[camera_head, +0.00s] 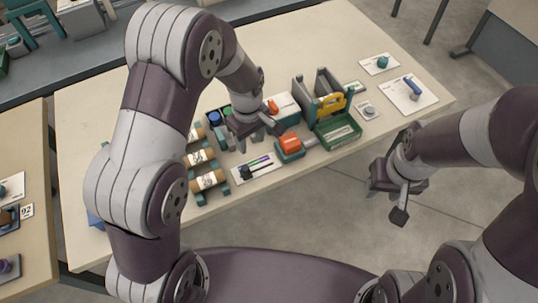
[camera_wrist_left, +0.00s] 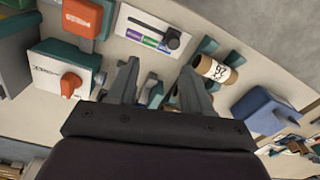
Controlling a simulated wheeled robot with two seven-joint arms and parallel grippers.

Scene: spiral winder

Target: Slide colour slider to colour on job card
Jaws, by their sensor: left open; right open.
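The colour slider is a white plate (camera_head: 253,168) with purple, green and blue strips. In the left wrist view the plate (camera_wrist_left: 150,34) is near the top, and its black slider knob (camera_wrist_left: 172,38) is at the blue end. In the head view the knob (camera_head: 246,172) is at the plate's left end. My left gripper (camera_head: 257,138) is open, behind the plate in the head view. In the wrist view its open fingers (camera_wrist_left: 160,80) are apart from the plate. My right gripper (camera_head: 390,200) is open and empty off the table edge. I cannot make out the job card.
Labelled rolls (camera_head: 207,180) lie left of the slider. A teal block with an orange top (camera_head: 289,143) stands to its right. Beyond it are a green tray (camera_head: 338,131) and a grey-yellow holder (camera_head: 329,103). The table's front edge lies just before the slider.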

